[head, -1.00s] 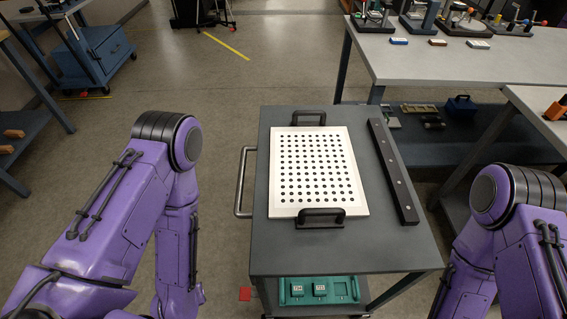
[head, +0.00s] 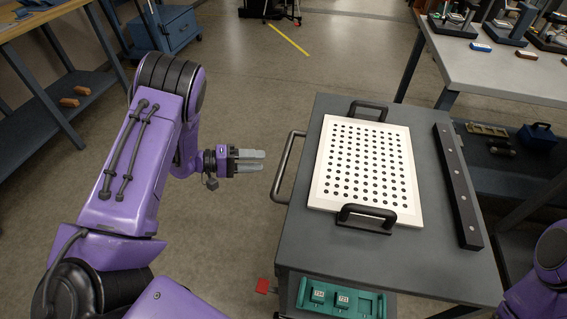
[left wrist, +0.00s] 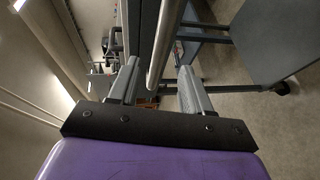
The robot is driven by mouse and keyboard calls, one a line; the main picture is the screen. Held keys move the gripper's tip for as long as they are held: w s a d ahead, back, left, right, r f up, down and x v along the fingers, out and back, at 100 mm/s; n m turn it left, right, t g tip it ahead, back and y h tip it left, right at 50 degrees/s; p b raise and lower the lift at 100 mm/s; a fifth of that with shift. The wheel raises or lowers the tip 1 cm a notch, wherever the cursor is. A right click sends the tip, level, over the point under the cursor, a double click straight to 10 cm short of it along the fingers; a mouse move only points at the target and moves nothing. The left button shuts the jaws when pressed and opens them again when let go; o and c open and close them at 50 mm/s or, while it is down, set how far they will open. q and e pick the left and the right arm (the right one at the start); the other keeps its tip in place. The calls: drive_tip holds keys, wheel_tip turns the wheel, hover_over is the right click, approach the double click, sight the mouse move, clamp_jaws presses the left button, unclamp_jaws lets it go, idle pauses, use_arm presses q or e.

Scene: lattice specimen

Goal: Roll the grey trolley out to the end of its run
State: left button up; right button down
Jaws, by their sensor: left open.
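The grey trolley (head: 430,256) stands in front of me, slightly right of centre in the head view. Its bare metal push handle (head: 288,166) sticks out from its left side. My left gripper (head: 262,161) is open and points right toward this handle, a short gap from it. In the left wrist view the handle bar (left wrist: 165,45) shows between and beyond the two fingers (left wrist: 155,85), which do not close on it. A white perforated plate (head: 366,168) with two black handles lies on the trolley top. My right gripper is out of view; only part of that arm shows.
A black bar (head: 459,187) lies along the trolley top's right side. A green tray (head: 340,299) sits on its lower shelf. A red mark (head: 262,286) is on the floor beside it. A light-topped bench (head: 490,72) stands at right, a wooden-topped one (head: 35,17) at left. Floor beyond is open.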

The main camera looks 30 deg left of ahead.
sight(284, 161)
use_arm(q)
drive_tip(key=x, duration=0.9)
drive_tip(key=shift+c, duration=0.4)
clamp_jaws()
